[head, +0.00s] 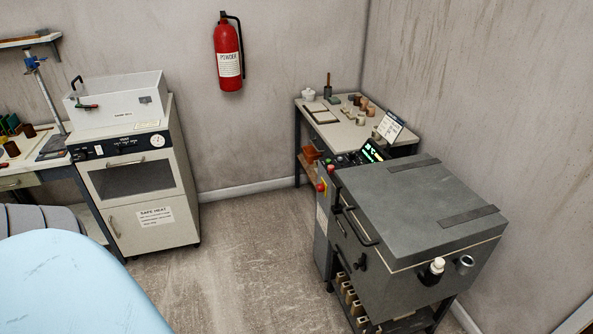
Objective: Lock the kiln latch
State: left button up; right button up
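The kiln (400,215) is a dark grey box on a stand at the right of the head view. Its flat lid (415,190) is down, with two darker strips across the top. A dark bar handle (362,228) is on its left-facing front. A small dark fitting (361,261) below the handle looks like the latch. It is too small to tell whether it is locked. Neither of my grippers is in view.
A white-topped cabinet (150,215) stands at left. A fire extinguisher (228,58) hangs on the wall. The floor (250,260) between is clear.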

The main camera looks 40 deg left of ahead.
aim_at(331, 167)
jog(key=u, duration=1.15)
jog(key=i+z, duration=0.35)
jog(key=i, duration=0.35)
jog(key=i+j+z, duration=0.1)
jog(key=i+z, duration=0.25)
jog(key=i, duration=0.35)
